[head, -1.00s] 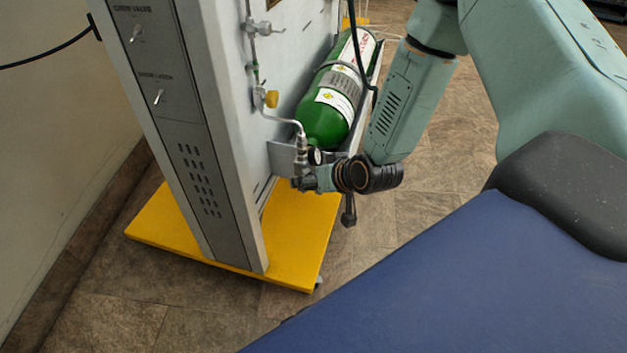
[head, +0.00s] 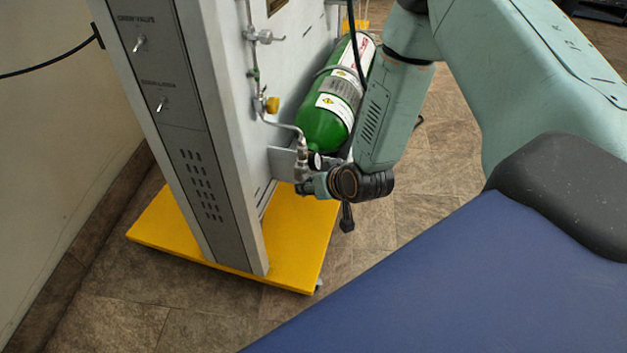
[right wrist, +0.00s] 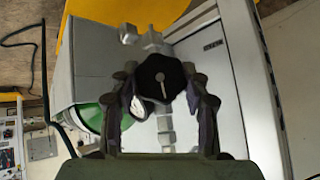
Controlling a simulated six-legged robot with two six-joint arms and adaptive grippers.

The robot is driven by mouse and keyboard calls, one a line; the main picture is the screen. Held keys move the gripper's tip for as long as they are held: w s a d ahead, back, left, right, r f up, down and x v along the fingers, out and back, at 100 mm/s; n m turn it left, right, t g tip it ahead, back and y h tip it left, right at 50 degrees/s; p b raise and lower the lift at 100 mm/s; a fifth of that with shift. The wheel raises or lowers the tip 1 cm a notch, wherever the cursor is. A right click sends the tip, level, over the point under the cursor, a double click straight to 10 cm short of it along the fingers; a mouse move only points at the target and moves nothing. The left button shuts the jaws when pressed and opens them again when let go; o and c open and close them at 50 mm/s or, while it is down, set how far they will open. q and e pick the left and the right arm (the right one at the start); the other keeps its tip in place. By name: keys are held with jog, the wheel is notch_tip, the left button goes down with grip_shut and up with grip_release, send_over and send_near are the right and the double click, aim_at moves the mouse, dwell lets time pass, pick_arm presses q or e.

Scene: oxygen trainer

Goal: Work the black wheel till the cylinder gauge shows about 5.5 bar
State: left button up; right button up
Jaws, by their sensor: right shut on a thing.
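The green cylinder (head: 326,124) lies tilted against the side of the grey trainer cabinet in the head view; a bit of it shows in the right wrist view (right wrist: 113,122). The black wheel (right wrist: 160,80) sits between the fingers of my right gripper (right wrist: 161,92) in the right wrist view, and the gripper is shut on it. In the head view my right gripper (head: 306,186) is at the valve below the cylinder's neck and hides the wheel. A small round gauge (right wrist: 140,107) shows beside the wheel, partly behind a finger; its reading is too small to tell. My left gripper is not in view.
The cabinet (head: 230,150) stands on a yellow base (head: 300,240). A yellow knob (head: 272,104) and thin piping run along the cabinet side above the valve. Tiled floor (head: 400,225) is open to the right of the base.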

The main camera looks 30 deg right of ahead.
jog(key=shift+a+r+n+h+p, duration=0.15)
jog(key=shift+n+h+p, duration=0.25)
jog(key=shift+h+p, duration=0.9)
jog(key=shift+p, duration=0.2)
jog(key=o, duration=1.2)
jog(key=shift+c, duration=0.2)
jog(key=v, duration=1.1)
jog(key=shift+s+r, duration=0.15)
jog(key=shift+r, duration=0.2)
